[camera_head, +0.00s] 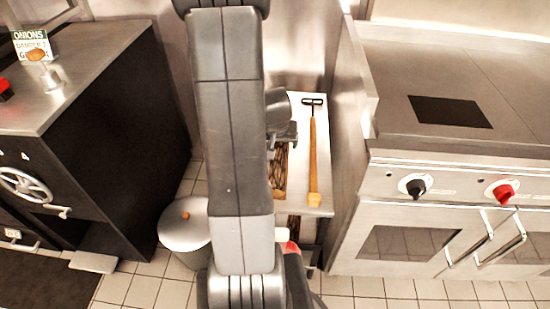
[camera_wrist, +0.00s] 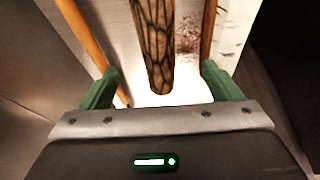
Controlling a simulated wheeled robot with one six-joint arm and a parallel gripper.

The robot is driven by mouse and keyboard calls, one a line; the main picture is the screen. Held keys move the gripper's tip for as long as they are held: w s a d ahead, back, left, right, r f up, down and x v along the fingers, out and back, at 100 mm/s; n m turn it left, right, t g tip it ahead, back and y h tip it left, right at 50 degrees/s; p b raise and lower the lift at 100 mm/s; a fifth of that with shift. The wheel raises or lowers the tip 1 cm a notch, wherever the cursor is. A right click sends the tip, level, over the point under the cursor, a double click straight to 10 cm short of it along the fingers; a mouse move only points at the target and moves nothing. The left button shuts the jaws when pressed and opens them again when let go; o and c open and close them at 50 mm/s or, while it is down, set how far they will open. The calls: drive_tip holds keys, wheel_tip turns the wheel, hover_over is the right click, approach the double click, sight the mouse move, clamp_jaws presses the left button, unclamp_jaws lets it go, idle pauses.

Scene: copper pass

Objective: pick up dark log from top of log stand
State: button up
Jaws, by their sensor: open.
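The dark log (camera_wrist: 156,45) has a cracked black-and-brown bark pattern. In the wrist view it runs down the middle, its near end showing between my two green fingers, with a gap on both sides. My gripper (camera_wrist: 160,82) is open and holds nothing; I cannot tell how far the log lies below the fingertips. In the head view the dark log (camera_head: 281,170) shows partly beside my arm, on the pale top of the log stand (camera_head: 322,180). My arm hides much of the stand and most of my gripper.
A wooden-handled tool (camera_head: 313,150) lies on the stand, right of the dark log. A pale birch-like log (camera_wrist: 235,30) is at the wrist view's right. A steel range (camera_head: 450,180) stands close on the right, a lidded bin (camera_head: 183,232) and black oven (camera_head: 120,130) on the left.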

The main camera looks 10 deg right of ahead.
sight(279, 154)
drive_tip(key=b+x, duration=0.1)
drive_tip(key=x, duration=0.5)
drive_tip(key=shift+f+b, duration=0.1)
drive_tip(key=shift+b, duration=0.3)
drive_tip(key=f+b, duration=0.1)
drive_tip(key=f, duration=0.2)
drive_tip(key=f+b, duration=0.1)
drive_tip(key=shift+w+d+f+b, duration=0.2)
drive_tip(key=shift+w+d+b, duration=0.05)
drive_tip(key=shift+d+b, duration=0.1)
drive_tip(key=shift+w+f, duration=0.25)
drive_tip(key=shift+f, duration=0.1)
drive_tip(key=shift+d+r, duration=0.1)
drive_tip(key=c, duration=1.6)
